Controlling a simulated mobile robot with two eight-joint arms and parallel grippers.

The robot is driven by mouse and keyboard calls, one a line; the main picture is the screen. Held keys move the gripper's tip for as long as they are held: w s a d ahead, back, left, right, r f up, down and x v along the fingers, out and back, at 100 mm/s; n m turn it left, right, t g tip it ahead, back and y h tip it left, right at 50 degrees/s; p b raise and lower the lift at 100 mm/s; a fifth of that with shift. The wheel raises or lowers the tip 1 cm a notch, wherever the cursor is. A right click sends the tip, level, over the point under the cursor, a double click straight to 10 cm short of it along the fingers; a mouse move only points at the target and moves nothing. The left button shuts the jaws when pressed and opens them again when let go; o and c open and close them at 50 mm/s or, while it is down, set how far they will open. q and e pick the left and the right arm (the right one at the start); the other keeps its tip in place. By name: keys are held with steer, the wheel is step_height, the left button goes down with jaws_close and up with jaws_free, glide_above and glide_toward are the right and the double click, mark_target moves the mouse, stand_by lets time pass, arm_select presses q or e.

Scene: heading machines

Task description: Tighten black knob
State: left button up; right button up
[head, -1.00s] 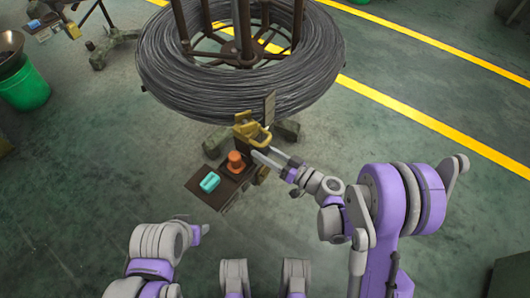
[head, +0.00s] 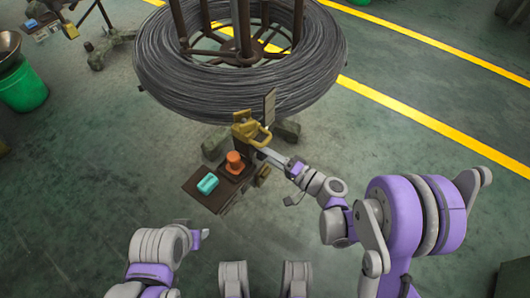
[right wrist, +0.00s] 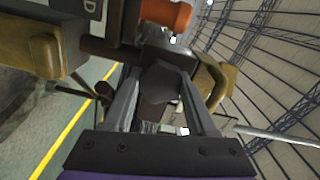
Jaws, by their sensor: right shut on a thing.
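The black knob (right wrist: 160,82) is a dark, faceted piece between the two fingers of my right gripper (right wrist: 165,88) in the right wrist view. The fingers are shut on it from both sides. In the head view my right gripper (head: 268,154) reaches in from the right to the yellow-brown fixture (head: 246,131) below the wire coil. The knob itself is hidden or too small to tell there.
A large wire coil (head: 160,75) on a brown stand is just behind the fixture. An orange cylinder (head: 234,162) and a teal object (head: 208,184) are on a dark tray (head: 222,203) at left. A green bin (head: 23,88) is far left.

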steer(key=shift+m, duration=1.1)
steer(key=o, duration=1.4)
steer(key=v, duration=1.1)
steer(key=shift+p, duration=0.4)
steer(key=shift+a, duration=0.1)
